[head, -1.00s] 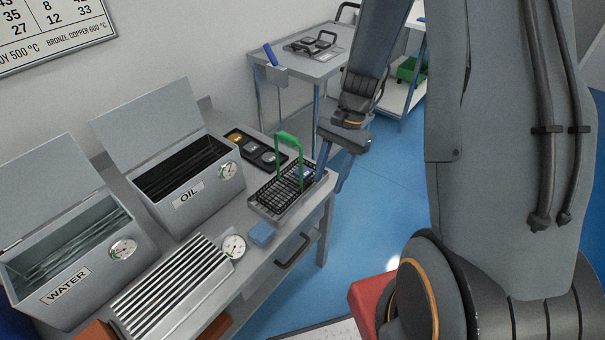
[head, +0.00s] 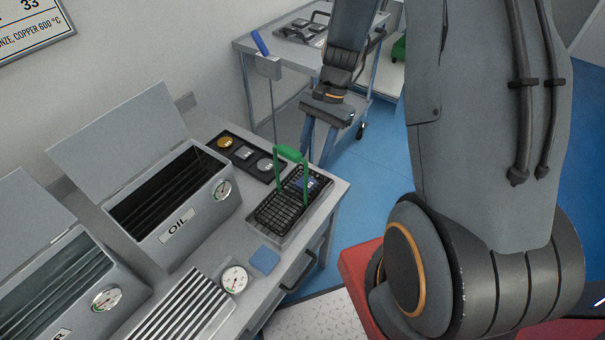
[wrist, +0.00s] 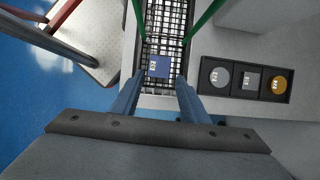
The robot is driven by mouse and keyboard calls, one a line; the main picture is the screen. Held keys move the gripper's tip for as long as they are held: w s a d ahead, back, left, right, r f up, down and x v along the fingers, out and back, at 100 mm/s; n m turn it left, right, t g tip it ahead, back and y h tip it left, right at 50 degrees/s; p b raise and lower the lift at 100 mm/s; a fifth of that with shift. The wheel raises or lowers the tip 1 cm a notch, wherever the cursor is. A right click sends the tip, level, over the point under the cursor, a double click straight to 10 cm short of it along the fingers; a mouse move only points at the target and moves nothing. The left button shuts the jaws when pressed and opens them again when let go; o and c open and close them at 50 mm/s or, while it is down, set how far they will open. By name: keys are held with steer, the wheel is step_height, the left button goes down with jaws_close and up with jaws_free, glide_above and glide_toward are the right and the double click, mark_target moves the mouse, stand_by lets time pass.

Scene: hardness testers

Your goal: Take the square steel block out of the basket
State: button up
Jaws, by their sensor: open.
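The wire basket (head: 268,212) with a green handle (head: 291,153) stands near the right end of the grey bench. A square block with a blue-looking, marked top lies inside it (head: 309,183); the wrist view shows the block (wrist: 158,66) flat on the mesh. My gripper (head: 318,160) is open and empty, behind the basket's far right end in the head view. In the wrist view its fingers (wrist: 160,80) point toward the basket, apart, with the block between and just beyond the tips. I cannot tell the height gap.
A black tray (head: 228,147) with two round pieces and a square one sits beside the basket. The oil tank (head: 205,215), a dial gauge (head: 234,279), a ribbed plate (head: 180,315) and a blue pad (head: 265,259) share the bench. A trolley (head: 246,44) stands behind.

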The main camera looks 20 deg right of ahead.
mark_target(311, 182)
steer(key=p+x, duration=0.1)
steer(key=x, duration=0.6)
steer(key=shift+d+f, duration=0.15)
steer(key=shift+f, duration=0.05)
steer(key=c, duration=0.9)
steer(key=shift+r, duration=0.1)
